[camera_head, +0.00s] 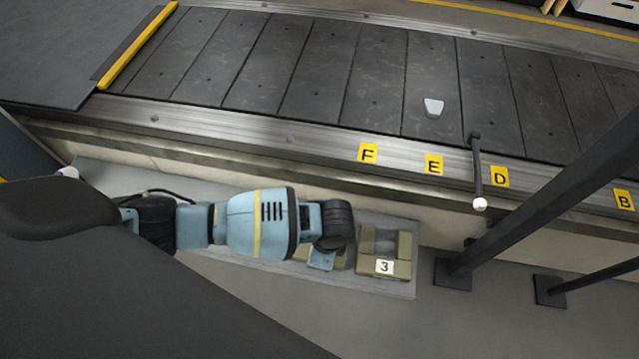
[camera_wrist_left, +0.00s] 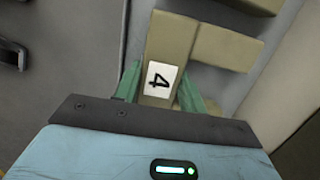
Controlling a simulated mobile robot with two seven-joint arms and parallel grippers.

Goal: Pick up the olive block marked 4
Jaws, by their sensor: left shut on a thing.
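The olive block marked 4 (camera_wrist_left: 171,40) shows in the left wrist view, with its white label facing the camera. My left gripper (camera_wrist_left: 160,76) is shut on it, with one green finger on each side of the labelled part. In the head view my left arm hangs over the tray, and its blue gripper body points down. The arm mostly hides what is under it there, so the grip itself cannot be seen in that view. I cannot tell whether the block is clear of the tray. My right gripper is not in view.
An olive block marked 3 (camera_head: 369,273) sits at the right end of the grey tray (camera_head: 400,290). The slat conveyor (camera_head: 310,75) runs behind, with a pale piece (camera_head: 433,107) on it. A lever (camera_head: 477,175) and a dark slanted post (camera_head: 545,210) stand to the right.

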